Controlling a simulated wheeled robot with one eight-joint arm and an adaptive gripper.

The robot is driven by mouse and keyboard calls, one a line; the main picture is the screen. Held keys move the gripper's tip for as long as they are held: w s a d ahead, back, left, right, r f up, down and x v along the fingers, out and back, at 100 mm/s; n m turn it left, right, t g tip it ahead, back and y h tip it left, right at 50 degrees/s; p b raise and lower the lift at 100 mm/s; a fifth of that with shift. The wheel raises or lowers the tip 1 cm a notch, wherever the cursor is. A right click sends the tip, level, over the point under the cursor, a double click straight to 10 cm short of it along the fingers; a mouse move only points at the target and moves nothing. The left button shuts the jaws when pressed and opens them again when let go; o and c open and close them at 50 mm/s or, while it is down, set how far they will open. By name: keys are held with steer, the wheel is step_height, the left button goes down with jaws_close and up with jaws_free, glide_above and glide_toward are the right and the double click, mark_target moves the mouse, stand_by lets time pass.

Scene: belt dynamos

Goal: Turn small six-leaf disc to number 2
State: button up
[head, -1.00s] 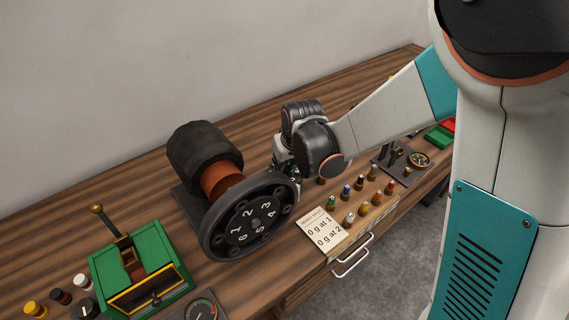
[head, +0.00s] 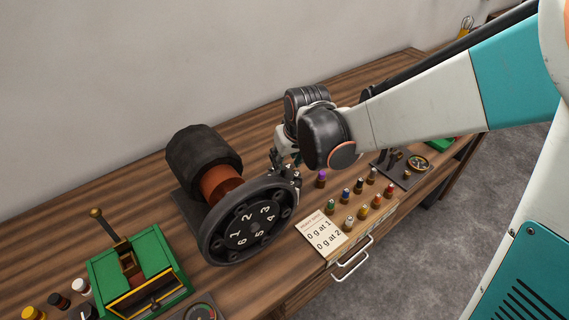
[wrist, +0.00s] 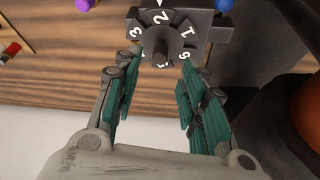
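The small six-leaf disc (wrist: 165,28) is dark with white numbers and sits on a dark block near the top of the wrist view. The 2 is at its upper edge, near a white pointer; 3 is on the left and 1 on the right. A round post stands at its middle. My gripper (wrist: 160,62) is open, its two teal-padded fingers apart on either side of the disc's lower part; I cannot tell whether they touch it. In the head view my gripper (head: 284,163) is behind the big wheel's right edge, and the small disc cannot be made out.
A big black numbered wheel (head: 250,222) with a copper-coloured drum stands close left of my gripper. Several coloured plugs (head: 363,212) and a paper card (head: 321,234) lie to the right. A green box (head: 128,277) stands at the left. A drawer handle (head: 351,263) sticks out in front.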

steer(key=v, duration=0.6)
steer(key=shift+s, duration=0.2)
steer(key=shift+d+r, duration=0.1)
steer(key=shift+r, duration=0.05)
stand_by(0.4)
steer(key=s+d+r+m+t+b, duration=0.1)
steer(key=s+d+m, duration=0.1)
steer(key=s+d, duration=0.5)
steer(key=s+d+r+m+t+h+b, duration=0.1)
steer(key=s+d+t, duration=0.1)
steer(key=s+d, duration=0.5)
steer(key=s, duration=0.4)
steer(key=shift+d+r+m, duration=0.35)
steer(key=shift+m, duration=0.05)
